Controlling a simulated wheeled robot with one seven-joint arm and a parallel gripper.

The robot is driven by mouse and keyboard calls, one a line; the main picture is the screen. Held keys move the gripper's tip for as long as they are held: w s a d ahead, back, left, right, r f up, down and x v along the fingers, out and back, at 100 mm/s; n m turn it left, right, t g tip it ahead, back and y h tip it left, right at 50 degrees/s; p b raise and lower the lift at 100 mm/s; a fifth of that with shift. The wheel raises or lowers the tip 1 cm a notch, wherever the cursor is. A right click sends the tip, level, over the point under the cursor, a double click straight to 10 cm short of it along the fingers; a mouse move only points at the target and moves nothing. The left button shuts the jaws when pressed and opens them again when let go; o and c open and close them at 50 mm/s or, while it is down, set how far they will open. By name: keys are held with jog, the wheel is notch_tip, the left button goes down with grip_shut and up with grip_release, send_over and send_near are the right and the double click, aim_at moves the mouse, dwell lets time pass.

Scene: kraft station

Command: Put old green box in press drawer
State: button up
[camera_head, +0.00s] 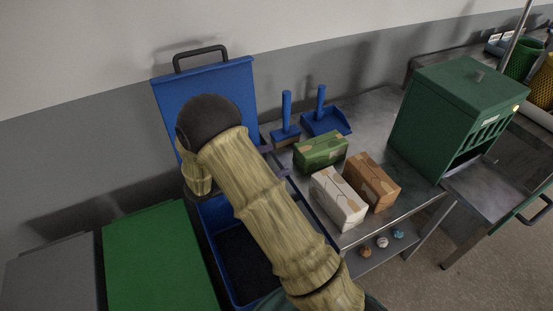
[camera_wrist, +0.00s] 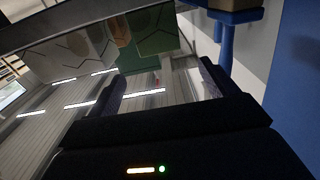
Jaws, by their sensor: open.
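The old green box (camera_head: 320,152), patched with tan, lies on the metal table behind a white box and a brown box. It also shows in the wrist view (camera_wrist: 155,42), at the top beyond my fingers. My gripper (camera_head: 274,160) is just left of the green box, mostly hidden behind my arm. In the wrist view its two dark fingers (camera_wrist: 162,75) are apart with nothing between them. The green press (camera_head: 455,115) stands at the right of the table. Its metal drawer (camera_head: 490,187) is pulled out and looks empty.
A white box (camera_head: 338,198) and a brown box (camera_head: 371,182) stand close in front. A blue brush (camera_head: 286,125) and blue dustpan (camera_head: 327,121) are behind. An open blue bin (camera_head: 218,225) is left of the table, under my arm. Small items lie on the lower shelf (camera_head: 375,249).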

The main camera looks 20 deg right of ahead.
aim_at(309, 146)
jog(key=shift+o, duration=0.4)
notch_tip(309, 146, up, 6)
jog(key=a+y+p, duration=0.2)
jog(key=y+p, duration=0.2)
jog(key=p, duration=1.3)
jog(key=shift+a+g+p, duration=0.15)
jog(key=shift+g+p, duration=0.2)
jog(key=shift+g, duration=0.05)
jog(key=p+x, duration=0.3)
jog(key=x, duration=0.9)
jog(key=shift+f, duration=0.1)
